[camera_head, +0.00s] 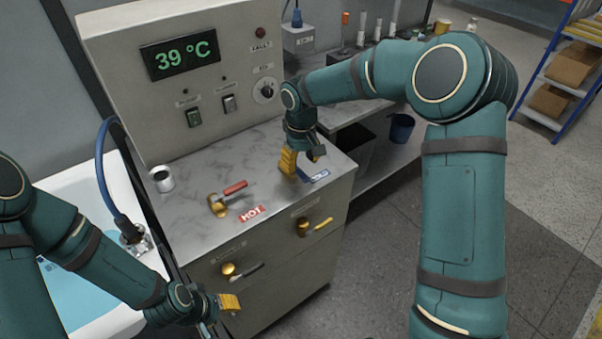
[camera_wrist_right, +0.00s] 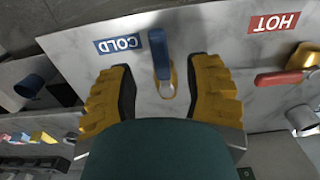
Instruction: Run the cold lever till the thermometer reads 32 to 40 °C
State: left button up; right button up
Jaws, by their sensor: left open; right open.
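The thermometer display (camera_head: 180,57) reads 39 °C in green digits. The cold lever (camera_wrist_right: 160,55) has a blue handle and stands between the spread yellow fingers of my right gripper (camera_wrist_right: 160,92), with a gap on either side. The blue COLD label (camera_wrist_right: 120,44) lies beside it. In the head view my right gripper (camera_head: 302,163) is over the counter and hides most of the cold lever. The red-handled hot lever (camera_head: 235,188) is to its left, behind the HOT label (camera_head: 252,214). My left gripper (camera_head: 228,303) is open and empty, low in front of the cabinet.
A bathtub (camera_head: 75,205) with blue water and a blue hose (camera_head: 101,165) is at left. A shelf rack (camera_head: 555,90) is far right; the floor between is clear.

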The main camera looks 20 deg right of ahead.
aim_at(301, 173)
jog(key=shift+f, duration=2)
jog(key=shift+o, duration=0.2)
grip_shut()
